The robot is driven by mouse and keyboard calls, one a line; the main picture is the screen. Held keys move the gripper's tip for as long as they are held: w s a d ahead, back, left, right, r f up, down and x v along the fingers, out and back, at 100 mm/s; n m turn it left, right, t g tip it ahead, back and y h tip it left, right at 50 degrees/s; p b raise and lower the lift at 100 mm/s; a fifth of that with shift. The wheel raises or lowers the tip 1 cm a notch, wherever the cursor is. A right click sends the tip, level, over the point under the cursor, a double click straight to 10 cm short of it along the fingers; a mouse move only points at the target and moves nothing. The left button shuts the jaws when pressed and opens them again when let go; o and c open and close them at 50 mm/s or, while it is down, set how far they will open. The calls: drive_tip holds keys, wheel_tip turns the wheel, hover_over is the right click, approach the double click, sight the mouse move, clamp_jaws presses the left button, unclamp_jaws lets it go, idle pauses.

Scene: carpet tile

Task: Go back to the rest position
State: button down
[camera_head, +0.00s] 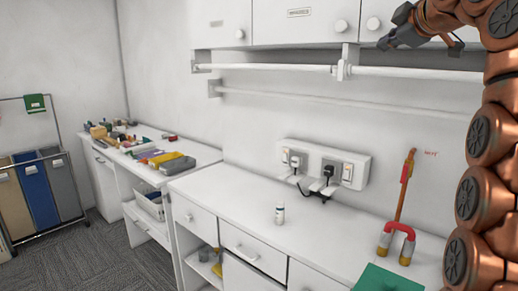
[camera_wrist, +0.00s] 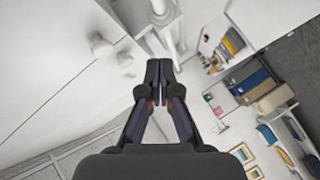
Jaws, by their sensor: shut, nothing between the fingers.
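My gripper (camera_head: 388,42) is at the upper right of the head view, high up in front of the white wall cupboards (camera_head: 300,22). In the wrist view my gripper (camera_wrist: 159,72) shows with its two dark fingers together at the tips. Nothing is between them. My copper arm rises along the right edge of the head view. The gripper is well above the counter and holds no object.
A white counter (camera_head: 240,205) carries a small white bottle (camera_head: 279,213), a red horseshoe magnet (camera_head: 397,236) and a green mat (camera_head: 388,280). White rails (camera_head: 270,67) run below the cupboards, near the gripper. Wall sockets (camera_head: 322,162) hold plugs. Bins (camera_head: 35,190) stand left; carpet (camera_head: 100,255) is clear.

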drive_tip(key=s+a+f+m+g, duration=0.3)
drive_tip(key=s+f, duration=0.1)
drive_tip(key=f, duration=0.6)
drive_tip(key=s+a+f+m+g, duration=0.3)
drive_tip(key=s+f, duration=0.1)
drive_tip(key=f, duration=0.5)
drive_tip(key=s+a+f+m+g, duration=0.2)
drive_tip(key=s+a+f+g, duration=0.15)
drive_tip(key=f, duration=0.65)
drive_tip(key=s+f+m+g+h, duration=0.1)
drive_tip(key=s+f+m+g, duration=0.1)
drive_tip(key=s+f, duration=1.1)
drive_tip(key=s+a+f+m+g, duration=0.1)
drive_tip(key=s+f+m+g, duration=0.2)
drive_tip(key=s+f, duration=1)
drive_tip(key=s+g, duration=0.2)
drive_tip(key=s, duration=0.5)
drive_tip(key=shift+s+a+h, duration=0.15)
drive_tip(key=shift+a+h, duration=0.1)
drive_tip(key=shift+h, duration=0.15)
